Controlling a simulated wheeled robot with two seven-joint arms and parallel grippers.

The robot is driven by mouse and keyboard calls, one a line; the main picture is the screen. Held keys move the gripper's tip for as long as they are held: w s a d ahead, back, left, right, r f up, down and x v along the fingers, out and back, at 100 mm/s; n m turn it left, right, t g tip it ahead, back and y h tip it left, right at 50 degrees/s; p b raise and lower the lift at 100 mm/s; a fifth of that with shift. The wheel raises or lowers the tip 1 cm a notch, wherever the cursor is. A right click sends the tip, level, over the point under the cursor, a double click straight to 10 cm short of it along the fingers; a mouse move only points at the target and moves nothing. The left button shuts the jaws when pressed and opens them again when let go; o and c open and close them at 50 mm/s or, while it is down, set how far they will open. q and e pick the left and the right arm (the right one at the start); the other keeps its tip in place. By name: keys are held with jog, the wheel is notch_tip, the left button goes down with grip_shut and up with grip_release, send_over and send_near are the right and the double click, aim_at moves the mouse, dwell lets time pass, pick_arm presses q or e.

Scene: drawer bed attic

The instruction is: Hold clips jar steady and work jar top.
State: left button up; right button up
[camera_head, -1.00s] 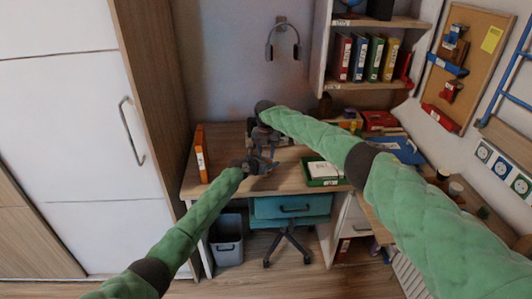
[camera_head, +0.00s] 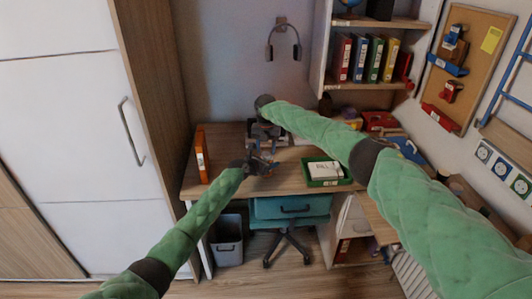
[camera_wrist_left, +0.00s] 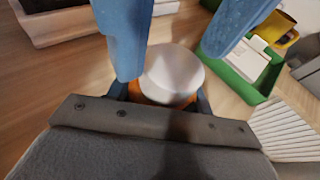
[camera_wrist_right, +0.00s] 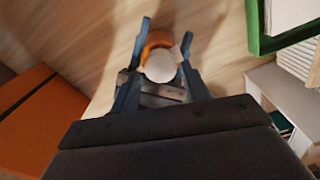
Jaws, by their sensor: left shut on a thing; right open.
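The clips jar is small, with an orange body (camera_wrist_right: 158,42) and a round white top (camera_wrist_right: 161,66). The white top also shows in the left wrist view (camera_wrist_left: 173,72). My left gripper (camera_wrist_right: 162,35) is shut around the jar's orange body, low over the desk. My right gripper (camera_wrist_right: 160,78) is open above the jar, its blue fingers apart on either side of the white top. These fingers also show in the left wrist view, clear of the top. In the head view both grippers meet over the desk (camera_head: 222,180), where the jar is mostly hidden.
A green tray (camera_head: 345,182) with a white box in it lies to the right of the grippers. An orange binder (camera_head: 202,155) stands at the desk's left end. Shelves with coloured binders (camera_head: 375,60) rise at the back right. Bare desk lies left of the grippers.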

aim_at(266, 154)
notch_tip(266, 154, up, 10)
jog(key=shift+f, duration=0.15)
dwell(0.4)
pick_arm(q)
jog(key=o, duration=1.1)
